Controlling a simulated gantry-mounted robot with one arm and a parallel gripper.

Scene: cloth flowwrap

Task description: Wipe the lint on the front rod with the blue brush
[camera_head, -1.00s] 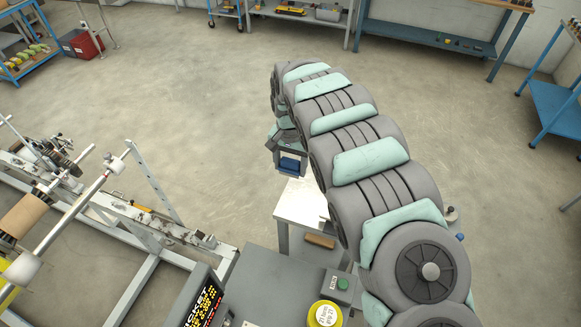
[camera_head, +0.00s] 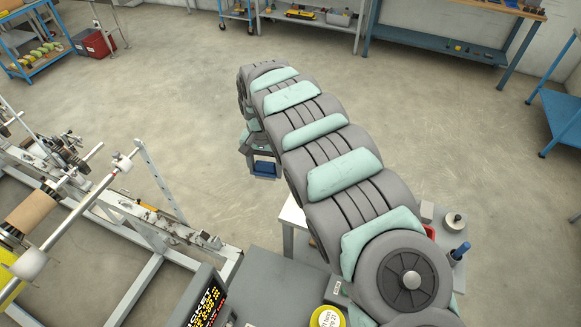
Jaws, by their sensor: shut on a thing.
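My gripper (camera_head: 263,162) hangs at the far end of my arm, near the middle of the picture, with a blue block-shaped brush (camera_head: 264,169) between its fingers. The gripper is shut on the brush and holds it in the air, well to the right of the machine. The front rod (camera_head: 75,214) is a pale metal bar on the machine at left, running obliquely from a white cone near a brown roll up to a small white hub. The brush is apart from the rod. I cannot make out lint on the rod at this size.
A white table (camera_head: 291,214) stands partly hidden behind my arm. The machine's grey frame (camera_head: 160,187) lies between gripper and rod. Open floor spreads beyond.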

